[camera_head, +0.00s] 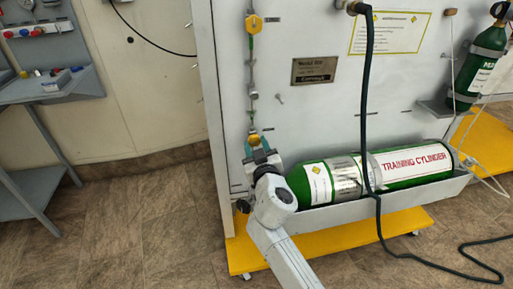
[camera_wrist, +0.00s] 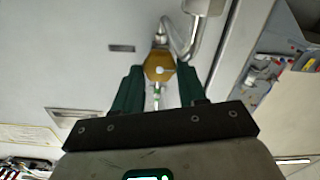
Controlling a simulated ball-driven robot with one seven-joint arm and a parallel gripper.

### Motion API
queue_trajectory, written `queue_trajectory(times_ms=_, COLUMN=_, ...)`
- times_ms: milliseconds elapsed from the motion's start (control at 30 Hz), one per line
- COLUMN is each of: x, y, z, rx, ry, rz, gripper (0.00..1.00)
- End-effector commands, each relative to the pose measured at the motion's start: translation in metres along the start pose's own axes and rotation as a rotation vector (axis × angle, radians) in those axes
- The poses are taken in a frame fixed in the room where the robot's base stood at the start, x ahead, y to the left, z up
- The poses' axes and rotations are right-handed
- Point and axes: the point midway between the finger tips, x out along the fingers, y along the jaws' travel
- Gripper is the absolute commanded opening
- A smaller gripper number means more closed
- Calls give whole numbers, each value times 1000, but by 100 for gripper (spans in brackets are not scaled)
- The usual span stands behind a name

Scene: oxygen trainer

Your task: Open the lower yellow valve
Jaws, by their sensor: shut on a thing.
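The lower yellow valve (camera_head: 253,139) sits low on the vertical pipe at the left of the grey panel. In the wrist view it is a yellow, hexagon-like piece (camera_wrist: 159,66) with a pale centre. My gripper (camera_head: 258,153) is at this valve and partly hides it in the head view. In the wrist view my gripper (camera_wrist: 160,76) has its two dark green fingers on either side of the valve, shut on it. How far the valve is turned cannot be told.
An upper yellow valve (camera_head: 253,24) sits higher on the same pipe. A green training cylinder (camera_head: 410,168) lies in a tray right of my gripper. A dark hose (camera_head: 367,100) hangs before it. A grey bench (camera_head: 45,88) stands at the left, with open floor between.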

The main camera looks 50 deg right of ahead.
Motion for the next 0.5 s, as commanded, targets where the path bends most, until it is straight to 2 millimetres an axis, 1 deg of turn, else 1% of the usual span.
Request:
queue_trajectory(times_ms=100, x=0, y=-1, z=0, rx=-108, ry=0, rz=-1, gripper=11)
queue_trajectory(times_ms=200, x=0, y=-1, z=0, rx=-178, ry=0, rz=0, gripper=11)
queue_trajectory(times_ms=300, x=0, y=-1, z=0, rx=-215, ry=-1, rz=0, gripper=11)
queue_trajectory(times_ms=500, x=0, y=-1, z=0, rx=-225, ry=-1, rz=0, gripper=11)
